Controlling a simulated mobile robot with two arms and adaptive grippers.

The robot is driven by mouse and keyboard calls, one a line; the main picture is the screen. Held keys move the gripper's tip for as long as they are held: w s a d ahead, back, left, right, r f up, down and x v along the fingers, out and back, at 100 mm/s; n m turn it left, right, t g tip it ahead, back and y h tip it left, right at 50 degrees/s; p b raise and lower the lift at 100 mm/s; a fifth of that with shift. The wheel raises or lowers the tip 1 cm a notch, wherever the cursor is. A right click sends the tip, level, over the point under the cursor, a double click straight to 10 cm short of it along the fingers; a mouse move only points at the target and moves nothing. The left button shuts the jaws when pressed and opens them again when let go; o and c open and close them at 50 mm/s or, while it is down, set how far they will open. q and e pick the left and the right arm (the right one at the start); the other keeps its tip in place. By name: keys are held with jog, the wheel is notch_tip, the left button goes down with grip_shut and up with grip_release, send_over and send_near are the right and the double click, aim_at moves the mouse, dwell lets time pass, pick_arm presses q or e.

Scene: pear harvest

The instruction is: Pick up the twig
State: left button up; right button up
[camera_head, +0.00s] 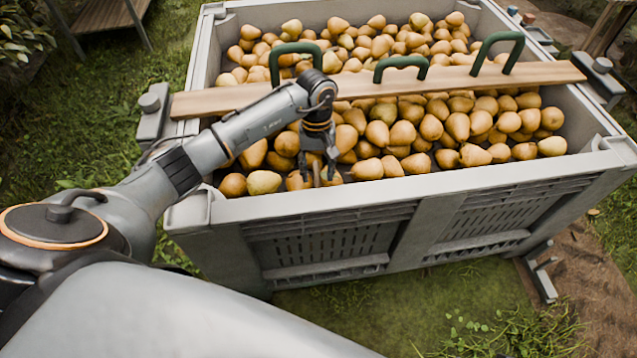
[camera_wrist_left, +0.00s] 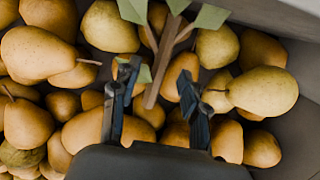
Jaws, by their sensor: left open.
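The twig (camera_wrist_left: 164,60) is brown with several green leaves. It lies on the pears in the left wrist view, its bare lower end reaching between my left gripper's fingers. In the head view only a bit of it (camera_head: 317,174) shows beneath the gripper. My left gripper (camera_wrist_left: 153,90) is open, with one finger on each side of the twig's stem. In the head view my left gripper (camera_head: 318,172) points down into the bin's near left part, close above the pears (camera_head: 405,133). Whether the fingers touch the twig, I cannot tell. My right gripper is not in view.
A large grey bin (camera_head: 420,187) holds many yellow-brown pears. A wooden plank (camera_head: 455,78) with green handles (camera_head: 401,64) lies across the bin. The bin's near wall is close to my left gripper. Grass surrounds the bin.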

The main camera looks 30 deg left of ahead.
pick_arm(q)
jog(key=shift+f, duration=0.85)
jog(key=shift+c, duration=0.5)
grip_shut()
jog(key=shift+r, duration=0.15)
